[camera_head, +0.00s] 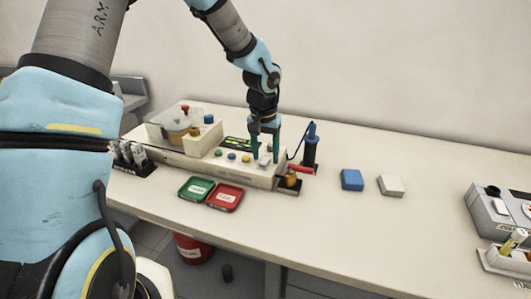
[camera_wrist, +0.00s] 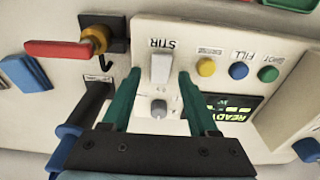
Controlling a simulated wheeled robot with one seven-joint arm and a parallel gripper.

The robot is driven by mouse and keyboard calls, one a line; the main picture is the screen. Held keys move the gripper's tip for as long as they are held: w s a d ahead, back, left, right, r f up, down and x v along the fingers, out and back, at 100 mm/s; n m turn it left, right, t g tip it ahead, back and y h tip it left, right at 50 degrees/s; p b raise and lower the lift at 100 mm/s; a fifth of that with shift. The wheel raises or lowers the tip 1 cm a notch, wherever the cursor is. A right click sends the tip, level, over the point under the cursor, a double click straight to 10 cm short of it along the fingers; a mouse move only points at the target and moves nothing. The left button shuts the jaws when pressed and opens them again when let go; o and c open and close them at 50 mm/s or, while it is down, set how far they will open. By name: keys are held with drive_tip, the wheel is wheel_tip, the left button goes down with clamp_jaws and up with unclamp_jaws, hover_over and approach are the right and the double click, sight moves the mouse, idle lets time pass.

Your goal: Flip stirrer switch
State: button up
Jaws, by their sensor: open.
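The stirrer switch (camera_wrist: 160,68) is a pale rocker or lever under the "STIR" label in the wrist view. It sits on the cream control panel (camera_head: 240,164). My gripper (camera_wrist: 153,82) is open, with its two green fingers on either side of the switch and a gap to each. In the head view my gripper (camera_head: 264,156) points down over the right end of the panel, and its fingers partly hide the switch area. I cannot tell whether the fingers touch the panel. A grey round knob (camera_wrist: 158,109) lies between the fingers, nearer the palm.
Yellow (camera_wrist: 206,67), blue (camera_wrist: 239,71) and green (camera_wrist: 268,74) buttons sit beside the switch, near a lit "READY" display (camera_wrist: 232,107). A brass valve with a red handle (camera_wrist: 60,49) and a blue-black probe (camera_head: 310,146) stand close. Green (camera_head: 196,188) and red (camera_head: 225,197) trays lie in front.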

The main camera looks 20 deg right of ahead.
sight(264, 161)
drive_tip(key=shift+r, duration=0.1)
wheel_tip(264, 161, up, 11)
drive_tip(key=b, duration=0.2)
drive_tip(key=shift+s+a+f, duration=0.2)
drive_tip(key=shift+s+a, duration=0.15)
drive_tip(key=shift+s, duration=0.05)
drive_tip(key=shift+a, duration=0.1)
drive_tip(key=s+a+f+n, duration=0.1)
drive_tip(key=s+a+n, duration=0.1)
drive_tip(key=a, duration=0.8)
drive_tip(key=s+a+f+n, duration=0.1)
drive_tip(key=a+f+n, duration=0.1)
drive_tip(key=a, duration=0.9)
drive_tip(key=s+a+f+n, duration=0.2)
drive_tip(key=a+n, duration=0.1)
drive_tip(key=a, duration=0.7)
drive_tip(key=shift+s+a+t+y, duration=0.3)
drive_tip(key=shift+s+a+t, duration=0.05)
drive_tip(key=shift+a+t, duration=0.05)
